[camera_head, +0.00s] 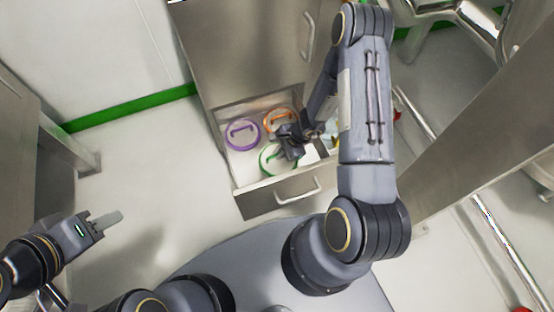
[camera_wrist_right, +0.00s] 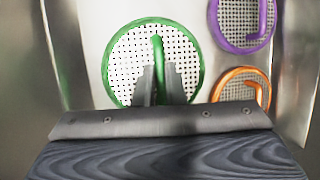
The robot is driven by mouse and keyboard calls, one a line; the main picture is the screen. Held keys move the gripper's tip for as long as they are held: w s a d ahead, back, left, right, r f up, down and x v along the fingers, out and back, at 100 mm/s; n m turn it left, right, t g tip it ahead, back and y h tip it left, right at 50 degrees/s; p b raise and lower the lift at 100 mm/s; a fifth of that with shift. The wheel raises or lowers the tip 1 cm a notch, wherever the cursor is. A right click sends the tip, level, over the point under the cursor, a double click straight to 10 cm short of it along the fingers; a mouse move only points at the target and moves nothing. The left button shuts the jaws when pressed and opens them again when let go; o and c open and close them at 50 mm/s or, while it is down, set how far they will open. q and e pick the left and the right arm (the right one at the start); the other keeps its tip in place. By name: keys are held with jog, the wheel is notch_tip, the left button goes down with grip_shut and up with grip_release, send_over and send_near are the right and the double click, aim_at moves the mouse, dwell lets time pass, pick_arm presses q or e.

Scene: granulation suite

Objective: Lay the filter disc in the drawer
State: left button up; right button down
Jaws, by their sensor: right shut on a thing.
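A green-rimmed filter disc (camera_wrist_right: 125,78) with a perforated white face and a green bar handle shows in the right wrist view. It also shows in the head view (camera_head: 267,160), partly hidden by my right gripper (camera_head: 290,147). My right gripper (camera_wrist_right: 164,82) is shut on the green handle. The open steel drawer (camera_head: 284,178) lies below, and the disc is over or in its near part; I cannot tell whether it touches the floor. My left gripper (camera_head: 106,220) is away at the lower left, above the floor, with no object seen in it.
A purple-rimmed disc (camera_head: 242,146) and an orange-rimmed disc (camera_head: 274,116) lie in the drawer's far part; both show in the right wrist view, purple (camera_wrist_right: 240,46) and orange (camera_wrist_right: 220,88). The cabinet (camera_head: 240,50) stands behind. Floor at left is clear.

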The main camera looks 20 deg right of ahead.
aim_at(271, 167)
notch_tip(271, 167, down, 5)
jog(key=shift+r+b, duration=0.15)
jog(key=shift+b, duration=0.8)
jog(key=shift+r, duration=0.1)
jog(key=c, duration=1.5)
grip_release()
